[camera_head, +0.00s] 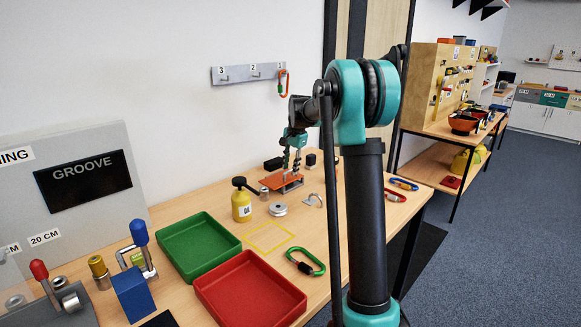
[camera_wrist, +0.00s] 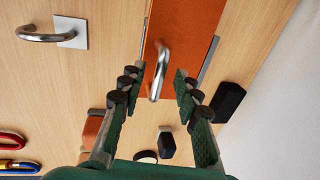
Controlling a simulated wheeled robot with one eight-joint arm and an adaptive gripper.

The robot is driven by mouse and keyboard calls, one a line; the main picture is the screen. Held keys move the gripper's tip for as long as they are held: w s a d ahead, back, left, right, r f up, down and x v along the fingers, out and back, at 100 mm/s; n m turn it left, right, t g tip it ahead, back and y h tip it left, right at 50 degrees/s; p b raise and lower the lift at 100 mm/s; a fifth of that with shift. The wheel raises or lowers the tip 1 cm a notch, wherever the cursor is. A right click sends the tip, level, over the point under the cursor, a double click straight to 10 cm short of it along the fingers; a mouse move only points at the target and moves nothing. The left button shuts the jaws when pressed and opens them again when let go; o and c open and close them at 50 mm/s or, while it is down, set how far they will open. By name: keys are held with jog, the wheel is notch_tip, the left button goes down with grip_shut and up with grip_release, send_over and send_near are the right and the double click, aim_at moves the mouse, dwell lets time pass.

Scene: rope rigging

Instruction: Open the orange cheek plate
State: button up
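The orange cheek plate (camera_head: 272,182) lies flat on the wooden table, below my gripper in the head view. In the wrist view the orange plate (camera_wrist: 195,22) fills the top middle, with grey metal along its edge. A curved metal handle (camera_wrist: 158,72) stands out from the plate. My gripper (camera_wrist: 160,75) is open, with a finger on each side of the handle and a visible gap on both sides. In the head view my gripper (camera_head: 291,168) points down right over the plate. The fingers hide part of the plate there.
A yellow bottle (camera_head: 241,206), a metal sheave (camera_head: 278,209) and a metal hook (camera_head: 314,200) stand near the plate. Green (camera_head: 232,232) and red (camera_head: 296,288) trays lie nearer.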

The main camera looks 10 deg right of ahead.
jog(key=shift+c, duration=0.3)
grip_shut()
